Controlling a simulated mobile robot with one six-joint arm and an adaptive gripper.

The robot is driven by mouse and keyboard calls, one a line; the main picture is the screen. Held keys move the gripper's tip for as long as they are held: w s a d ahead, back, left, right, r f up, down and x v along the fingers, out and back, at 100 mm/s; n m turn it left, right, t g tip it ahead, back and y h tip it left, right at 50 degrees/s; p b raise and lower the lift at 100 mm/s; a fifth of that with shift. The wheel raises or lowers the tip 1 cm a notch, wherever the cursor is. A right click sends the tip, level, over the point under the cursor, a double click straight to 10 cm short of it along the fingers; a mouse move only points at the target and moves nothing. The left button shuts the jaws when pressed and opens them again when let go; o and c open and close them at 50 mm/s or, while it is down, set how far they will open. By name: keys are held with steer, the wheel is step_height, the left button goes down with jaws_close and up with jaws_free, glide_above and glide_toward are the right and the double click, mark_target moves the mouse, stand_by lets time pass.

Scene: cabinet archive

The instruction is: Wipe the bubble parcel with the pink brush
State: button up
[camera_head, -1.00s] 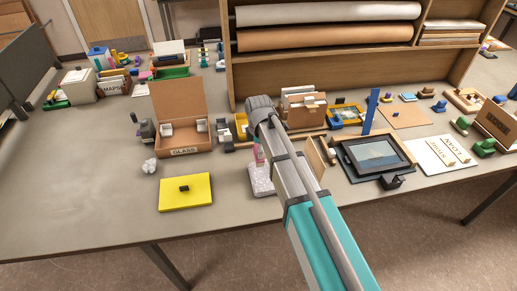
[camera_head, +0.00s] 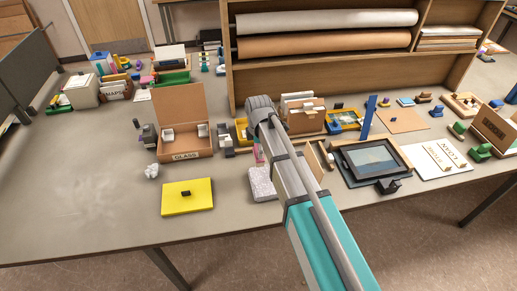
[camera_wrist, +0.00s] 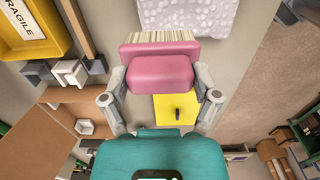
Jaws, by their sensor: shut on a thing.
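The pink brush (camera_wrist: 160,70) is between the fingers of my gripper (camera_wrist: 160,88), which is shut on it. Its pale bristles (camera_wrist: 160,37) point to the top of the wrist view, toward the bubble parcel (camera_wrist: 198,14). The parcel is whitish with a dimpled surface. In the head view the parcel (camera_head: 262,186) lies near the front of the table, partly behind my arm. A sliver of the pink brush (camera_head: 258,154) shows just above it. I cannot tell whether the bristles touch the parcel.
A yellow box with a dark knob (camera_head: 200,203) lies left of the parcel. An open GLASS carton (camera_head: 180,110) stands behind it, with a crumpled white lump (camera_head: 152,171) beside. A dark picture frame (camera_head: 375,160) lies right of my arm.

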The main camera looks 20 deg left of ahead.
steer(key=shift+r+p, duration=0.95)
steer(key=shift+r, duration=0.25)
steer(key=shift+f, duration=0.2)
